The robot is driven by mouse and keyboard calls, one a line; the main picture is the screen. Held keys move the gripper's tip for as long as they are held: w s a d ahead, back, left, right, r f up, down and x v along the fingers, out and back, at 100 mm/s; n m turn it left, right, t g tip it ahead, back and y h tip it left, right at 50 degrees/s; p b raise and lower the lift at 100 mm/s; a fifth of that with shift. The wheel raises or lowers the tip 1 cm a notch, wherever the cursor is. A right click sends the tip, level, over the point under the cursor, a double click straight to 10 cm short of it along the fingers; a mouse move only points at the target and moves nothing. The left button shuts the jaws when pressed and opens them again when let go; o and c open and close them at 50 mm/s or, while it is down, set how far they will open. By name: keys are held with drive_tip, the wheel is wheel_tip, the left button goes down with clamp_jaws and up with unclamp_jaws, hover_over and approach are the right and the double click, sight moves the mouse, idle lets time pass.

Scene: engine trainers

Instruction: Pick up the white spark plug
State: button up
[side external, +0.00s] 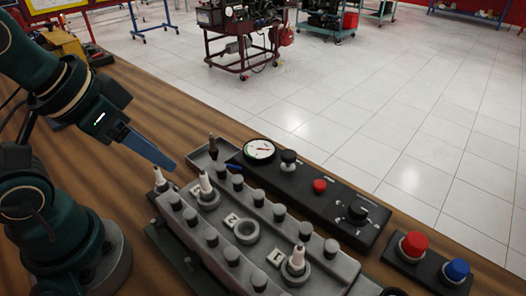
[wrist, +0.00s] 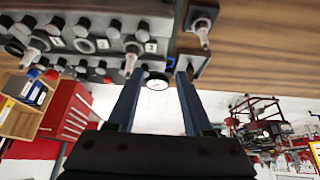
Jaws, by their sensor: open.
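Several white-topped spark plugs are in view, and I cannot tell which one is meant. One white spark plug (side external: 160,180) stands at the left end of the grey engine block (side external: 205,240); it appears to be the plug (wrist: 203,35) at upper right in the wrist view. Another plug (side external: 206,188) stands in the well by tile 3, and a third (side external: 297,262) in the well by tile 1. The well by tile 2 (side external: 246,231) is empty. My gripper (side external: 173,165) is open and empty, above the block's left end; its two blue fingers (wrist: 161,72) point toward the bench.
A small grey tray (side external: 197,160) holding a dark upright piece (side external: 212,147) lies close beyond the fingers. A black panel (side external: 335,208) with a gauge (side external: 259,150) and knobs runs behind the block. Red (side external: 413,244) and blue (side external: 457,269) buttons sit at right. Dark posts line the block.

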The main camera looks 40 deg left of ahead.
drive_tip(key=m+g, duration=0.2)
drive_tip(key=g, duration=0.3)
hover_over(156, 169)
wheel_tip(156, 169, down, 5)
drive_tip(key=shift+w+r, duration=0.15)
drive_tip(key=shift+r, duration=0.05)
drive_tip(key=shift+a+f+g, duration=0.15)
drive_tip(key=shift+f+g, duration=0.15)
drive_tip(key=shift+f, duration=2.45)
clamp_jaws()
